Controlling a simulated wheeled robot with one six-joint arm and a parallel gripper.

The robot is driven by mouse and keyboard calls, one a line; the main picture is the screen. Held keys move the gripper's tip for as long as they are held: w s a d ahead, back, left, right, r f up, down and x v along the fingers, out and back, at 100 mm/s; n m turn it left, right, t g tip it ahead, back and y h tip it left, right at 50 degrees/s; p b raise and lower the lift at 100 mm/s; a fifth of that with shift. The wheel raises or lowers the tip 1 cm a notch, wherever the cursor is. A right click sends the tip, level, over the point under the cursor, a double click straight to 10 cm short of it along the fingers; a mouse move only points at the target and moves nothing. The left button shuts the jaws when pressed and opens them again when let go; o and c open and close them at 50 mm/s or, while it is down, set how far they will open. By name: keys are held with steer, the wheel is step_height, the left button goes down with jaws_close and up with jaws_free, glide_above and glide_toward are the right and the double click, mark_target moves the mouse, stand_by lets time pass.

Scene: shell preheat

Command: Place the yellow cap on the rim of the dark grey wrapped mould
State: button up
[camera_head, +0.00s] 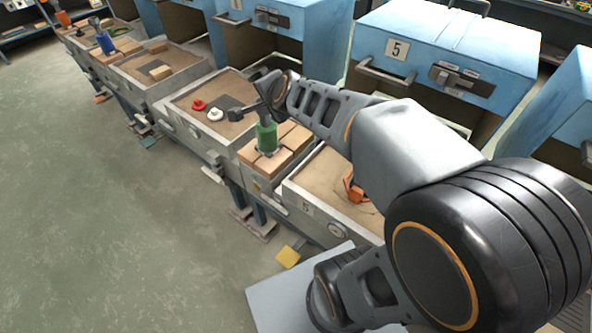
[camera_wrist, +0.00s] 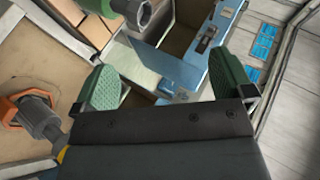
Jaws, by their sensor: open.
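My gripper is open and empty, its two green-padded fingers spread apart in the wrist view (camera_wrist: 166,86). In the head view my gripper (camera_head: 252,93) is above the work bench, close to a green-wrapped mould. That green mould (camera_head: 266,137) stands upright on wooden blocks and has a grey top. It also shows in part at the top of the wrist view (camera_wrist: 106,8). I cannot make out a yellow cap or a dark grey wrapped mould in either view. A small yellow sliver at the wrist view's lower left is mostly hidden.
A sand tray (camera_head: 177,112) holds a red cap (camera_head: 198,104) and a white cap (camera_head: 215,115). An orange clamp (camera_head: 352,186) lies in the tray nearer me. Blue ovens (camera_head: 450,45) line the back. A blue-wrapped mould (camera_head: 105,42) stands farther left. The floor at left is clear.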

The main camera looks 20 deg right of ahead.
steer(key=s+f+n+g, duration=0.4)
steer(key=s+n, duration=0.3)
steer(key=s, duration=0.2)
steer(key=s+f+n+g, duration=0.3)
steer(key=s+f+n, duration=0.1)
steer(key=s+n, duration=0.3)
steer(key=shift+s+a+g+h, duration=0.3)
steer(key=shift+s+a+g, duration=0.1)
steer(key=shift+s, duration=0.55)
steer(key=shift+c, duration=0.2)
